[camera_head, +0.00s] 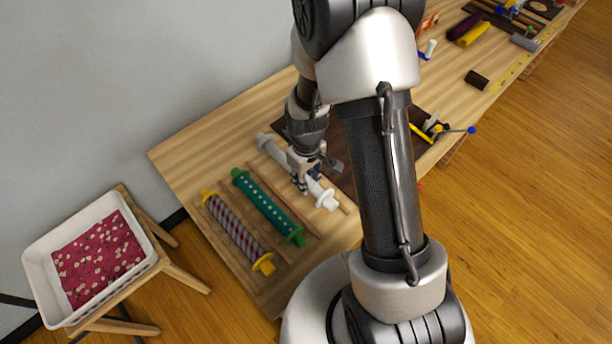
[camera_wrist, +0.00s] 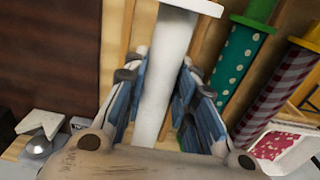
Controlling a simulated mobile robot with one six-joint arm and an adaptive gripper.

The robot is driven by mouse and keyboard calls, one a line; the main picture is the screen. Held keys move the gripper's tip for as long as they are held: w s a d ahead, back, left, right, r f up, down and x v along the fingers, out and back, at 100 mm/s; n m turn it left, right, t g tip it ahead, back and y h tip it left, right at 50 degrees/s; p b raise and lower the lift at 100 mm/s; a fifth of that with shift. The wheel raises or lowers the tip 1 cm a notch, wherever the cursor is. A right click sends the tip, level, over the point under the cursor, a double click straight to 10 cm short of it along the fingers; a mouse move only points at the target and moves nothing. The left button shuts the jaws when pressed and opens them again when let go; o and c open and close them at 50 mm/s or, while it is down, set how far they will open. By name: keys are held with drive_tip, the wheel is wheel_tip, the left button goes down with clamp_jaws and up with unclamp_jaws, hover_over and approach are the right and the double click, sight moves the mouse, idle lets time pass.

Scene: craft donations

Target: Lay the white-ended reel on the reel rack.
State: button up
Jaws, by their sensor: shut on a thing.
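The white-ended reel (camera_head: 323,195) is pale, with a white flange at its near end; it also shows in the wrist view (camera_wrist: 165,70). My gripper (camera_head: 305,181) is shut on its middle, with fingers on both sides of it in the wrist view (camera_wrist: 157,95). The reel rack (camera_head: 232,262) is a wooden frame with slats. The reel is at the rack's right side, roughly parallel to the reels there. I cannot tell whether it touches the rack.
On the rack lie a green dotted reel (camera_head: 268,207) and a yellow-ended striped reel (camera_head: 236,232). A dark brown mat (camera_head: 341,172) is just right of the held reel. A white bin (camera_head: 45,262) with red cloth stands on a stool at left.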

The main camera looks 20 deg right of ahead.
drive_tip(key=shift+w+f+b, duration=0.1)
drive_tip(key=shift+f+b, duration=2.35)
drive_tip(key=shift+f, duration=1)
drive_tip(key=o, duration=1.1)
drive_tip(key=shift+o, duration=0.2)
